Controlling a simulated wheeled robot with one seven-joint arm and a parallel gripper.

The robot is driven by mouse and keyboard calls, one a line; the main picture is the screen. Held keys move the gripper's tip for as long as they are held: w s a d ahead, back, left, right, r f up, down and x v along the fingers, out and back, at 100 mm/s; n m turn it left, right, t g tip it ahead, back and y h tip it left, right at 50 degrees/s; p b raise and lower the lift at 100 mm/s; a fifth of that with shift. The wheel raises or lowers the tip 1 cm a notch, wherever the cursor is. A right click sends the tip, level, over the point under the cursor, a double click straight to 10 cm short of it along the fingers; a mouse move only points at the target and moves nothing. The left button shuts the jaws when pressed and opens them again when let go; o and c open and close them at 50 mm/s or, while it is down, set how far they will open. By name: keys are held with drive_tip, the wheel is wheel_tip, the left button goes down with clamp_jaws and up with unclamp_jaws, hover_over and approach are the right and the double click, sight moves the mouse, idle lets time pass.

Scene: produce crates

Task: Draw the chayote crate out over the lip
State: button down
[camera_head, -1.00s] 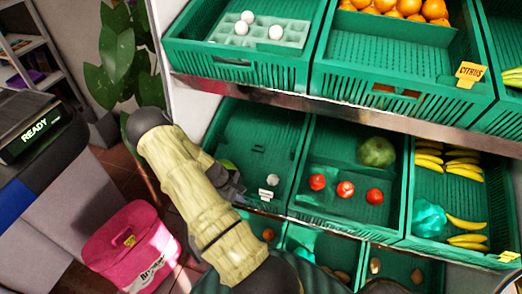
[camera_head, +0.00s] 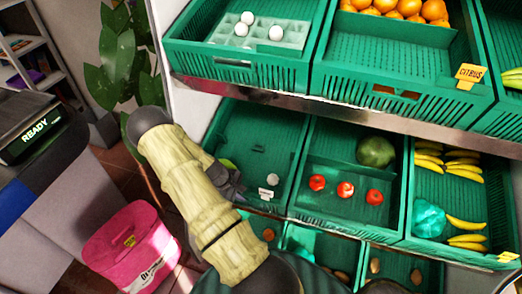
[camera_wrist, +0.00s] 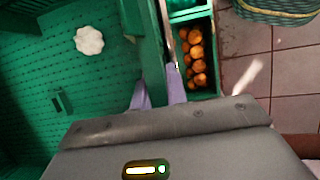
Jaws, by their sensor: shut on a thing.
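The green crate at the left of the middle shelf (camera_head: 256,130) is mostly empty. It holds a pale round item (camera_head: 272,179) near its front, and a bit of a green item (camera_head: 229,163) shows beside my gripper. A small white label is on its front. My gripper (camera_head: 236,190) is at the crate's front left in the head view, partly hidden by my arm. In the wrist view my gripper (camera_wrist: 159,80) has its two fingers on either side of the green crate wall (camera_wrist: 153,45), shut on it. The pale item (camera_wrist: 89,40) looks scalloped there.
A crate with tomatoes (camera_head: 345,189) stands directly to the right. The upper shelf with its metal edge (camera_head: 290,100) overhangs. Lower crates (camera_head: 325,245) sit below the front edge. A pink box (camera_head: 130,245) stands on the floor at left.

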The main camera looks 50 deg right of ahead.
drive_tip(key=shift+y, duration=0.7)
drive_tip(key=shift+s+a+r+p, duration=0.1)
drive_tip(key=shift+a+r+p, duration=0.05)
drive_tip(key=shift+r+p, duration=1.65)
drive_tip(key=shift+s+a+r+p, duration=0.15)
drive_tip(key=shift+r+p, duration=1.1)
drive_tip(key=shift+r, duration=0.9)
drive_tip(key=shift+a, duration=0.15)
drive_tip(key=s+a+f, duration=0.2)
drive_tip(key=a, duration=0.4)
drive_tip(key=s+a+f+b, duration=0.1)
drive_tip(key=s+a, duration=0.2)
drive_tip(key=a, duration=0.3)
drive_tip(key=shift+a+f, duration=0.35)
drive_tip(key=shift+f, duration=0.05)
idle(1.3)
drive_tip(key=shift+s, duration=0.1)
